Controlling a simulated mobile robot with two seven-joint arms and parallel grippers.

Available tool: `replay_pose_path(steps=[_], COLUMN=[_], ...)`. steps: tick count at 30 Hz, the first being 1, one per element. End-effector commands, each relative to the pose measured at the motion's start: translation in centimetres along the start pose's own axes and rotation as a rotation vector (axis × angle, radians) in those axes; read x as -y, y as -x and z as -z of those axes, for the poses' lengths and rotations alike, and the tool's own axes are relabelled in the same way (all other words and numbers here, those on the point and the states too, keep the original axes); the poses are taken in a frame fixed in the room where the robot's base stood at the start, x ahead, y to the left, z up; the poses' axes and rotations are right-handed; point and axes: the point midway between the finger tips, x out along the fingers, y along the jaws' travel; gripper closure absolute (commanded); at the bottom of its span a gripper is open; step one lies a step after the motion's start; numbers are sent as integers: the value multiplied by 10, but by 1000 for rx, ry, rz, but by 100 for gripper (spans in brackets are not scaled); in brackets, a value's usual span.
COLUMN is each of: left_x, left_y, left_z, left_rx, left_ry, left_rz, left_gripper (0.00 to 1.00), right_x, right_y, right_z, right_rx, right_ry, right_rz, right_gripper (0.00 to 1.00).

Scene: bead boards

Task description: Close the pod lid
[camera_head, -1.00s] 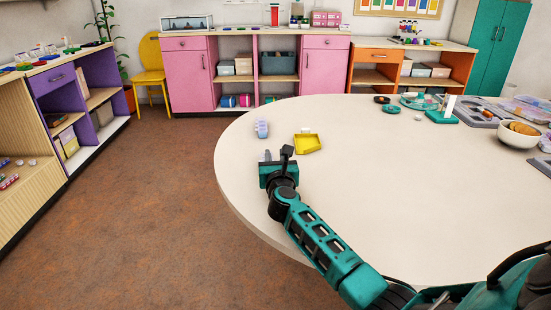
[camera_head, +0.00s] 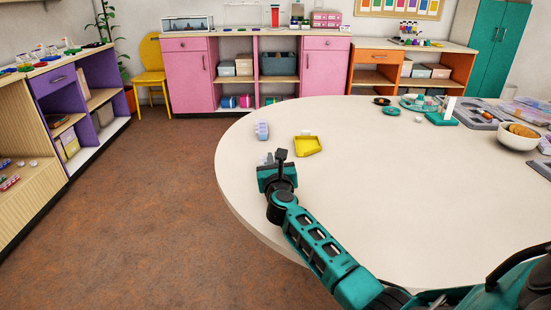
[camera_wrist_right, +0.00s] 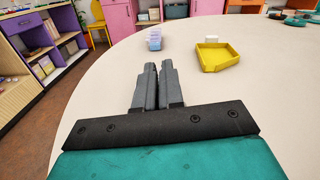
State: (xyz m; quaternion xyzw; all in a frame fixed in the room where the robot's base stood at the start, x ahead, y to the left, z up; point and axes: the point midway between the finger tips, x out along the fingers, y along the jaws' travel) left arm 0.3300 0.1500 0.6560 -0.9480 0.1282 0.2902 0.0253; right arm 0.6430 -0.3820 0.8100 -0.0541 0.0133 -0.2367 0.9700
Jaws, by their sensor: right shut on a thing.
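The pod appears to be the small lavender-blue box (camera_head: 262,130) on the white table, near its left edge; it also shows beyond my fingertips in the right wrist view (camera_wrist_right: 154,40). Its lid is too small to make out clearly. My right gripper (camera_head: 276,157) is over the table, nearer to me than the pod and apart from it. My left gripper is out of view.
A yellow tray (camera_head: 307,146) lies right of the pod, with a small white piece (camera_wrist_right: 211,38) at its far side. A white bowl (camera_head: 518,136), a teal stand (camera_head: 441,119) and grey trays sit at the far right. The table's middle is clear.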

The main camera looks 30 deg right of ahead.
Motion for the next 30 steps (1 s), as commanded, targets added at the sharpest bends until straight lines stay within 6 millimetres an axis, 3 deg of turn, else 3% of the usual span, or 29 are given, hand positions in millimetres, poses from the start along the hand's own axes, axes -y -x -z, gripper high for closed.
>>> replay_pose_path(steps=[16,30], left_x=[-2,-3], left_y=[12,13], left_z=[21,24], left_rx=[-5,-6], left_ry=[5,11], left_rz=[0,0], left_gripper=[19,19], right_x=[-16,-21], right_y=[0,0], right_z=[2,5], right_rx=[-2,0], right_ry=[386,512], right_rz=[-1,-1], right_gripper=[100,100])
